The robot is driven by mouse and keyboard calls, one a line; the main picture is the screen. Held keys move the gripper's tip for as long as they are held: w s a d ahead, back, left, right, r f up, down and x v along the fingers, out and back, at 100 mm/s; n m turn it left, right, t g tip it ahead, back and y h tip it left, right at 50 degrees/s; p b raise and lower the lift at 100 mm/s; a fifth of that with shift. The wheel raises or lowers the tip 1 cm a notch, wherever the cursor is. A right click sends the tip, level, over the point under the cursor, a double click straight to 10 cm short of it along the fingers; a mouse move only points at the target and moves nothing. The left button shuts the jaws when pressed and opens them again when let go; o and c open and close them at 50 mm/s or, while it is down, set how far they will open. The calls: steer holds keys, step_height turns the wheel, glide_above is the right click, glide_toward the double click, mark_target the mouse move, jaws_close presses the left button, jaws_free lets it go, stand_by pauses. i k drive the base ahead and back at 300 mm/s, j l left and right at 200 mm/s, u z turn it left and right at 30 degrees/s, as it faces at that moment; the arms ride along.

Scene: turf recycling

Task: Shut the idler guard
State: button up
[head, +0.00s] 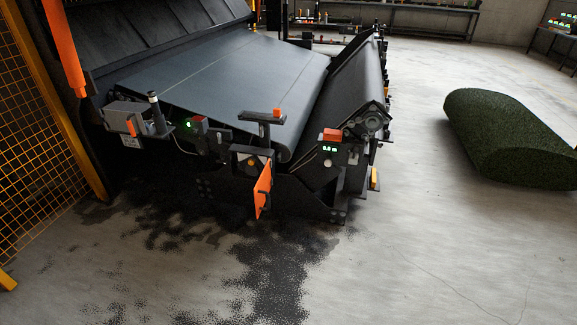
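The idler guard looks to be the orange flap (263,189) at the near end of the conveyor machine (230,85). It stands out from the machine's side, swung open, seen nearly edge-on. Beside it, on the left, a dark opening with a round part (252,162) shows uncovered. A dark T-shaped piece with an orange block (277,112) stands just above it. My gripper is not in the head view.
An orange mesh fence (35,150) stands on the left. A rolled green turf (510,138) lies on the floor at right. Dark crumbs (275,270) are scattered before the machine. The concrete floor (430,250) in front and right is clear. Benches (420,18) line the back.

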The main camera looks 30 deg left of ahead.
mark_target(262, 189)
steer(key=i+l, duration=0.1)
steer(key=i, duration=0.4)
steer(key=i+l+u, duration=0.1)
steer(key=i, duration=0.4)
steer(key=i+l, duration=0.1)
steer(key=i, duration=0.4)
steer(key=u, duration=1.45)
steer(key=i+l+u, duration=0.1)
steer(key=i+l, duration=0.2)
steer(key=i, duration=0.2)
steer(key=i+l+u, duration=0.1)
steer(key=i+l, duration=0.25)
steer(key=i, duration=0.15)
